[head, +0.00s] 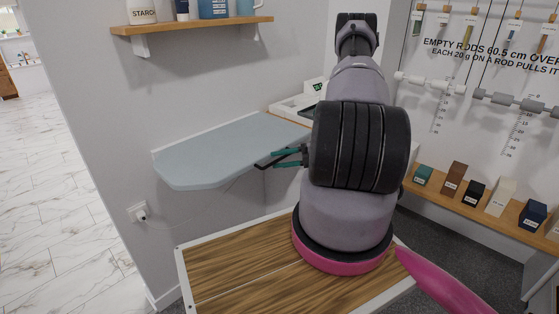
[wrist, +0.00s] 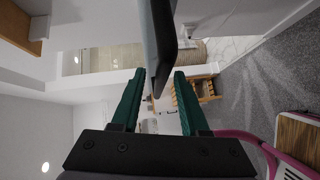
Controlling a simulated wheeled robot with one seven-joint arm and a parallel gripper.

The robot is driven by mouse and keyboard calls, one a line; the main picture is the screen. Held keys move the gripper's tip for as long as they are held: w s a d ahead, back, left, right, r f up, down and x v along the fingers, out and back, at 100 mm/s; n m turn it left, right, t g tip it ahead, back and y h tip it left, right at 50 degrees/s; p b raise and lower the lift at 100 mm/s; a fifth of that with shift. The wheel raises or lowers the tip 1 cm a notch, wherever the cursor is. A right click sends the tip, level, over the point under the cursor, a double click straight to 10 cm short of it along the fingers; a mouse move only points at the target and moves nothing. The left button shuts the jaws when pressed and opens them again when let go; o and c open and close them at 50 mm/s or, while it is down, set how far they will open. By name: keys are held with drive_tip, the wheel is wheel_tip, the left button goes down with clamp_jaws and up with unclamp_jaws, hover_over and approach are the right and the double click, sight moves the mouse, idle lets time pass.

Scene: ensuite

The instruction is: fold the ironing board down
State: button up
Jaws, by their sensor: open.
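The ironing board (head: 225,150) is a pale blue-grey panel with a rounded near end. It stands out level from the grey wall in the head view. My gripper (head: 274,157) is open at the board's right edge, where a dark flat piece shows beside the teal fingers. In the wrist view the two green fingers (wrist: 160,74) stand apart on either side of a dark slab (wrist: 160,45), which appears to be the board's edge part. I cannot tell whether either finger touches it. The board's underside and supports are mostly hidden.
A wooden shelf (head: 190,26) with bottles is on the wall above the board. A wall socket (head: 138,212) with a cord is below it. A wood-topped surface (head: 235,262) lies in front. A ledge with several small blocks (head: 452,178) is at the right.

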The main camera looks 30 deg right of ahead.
drive_tip(key=shift+a, duration=0.1)
clamp_jaws()
idle(1.4)
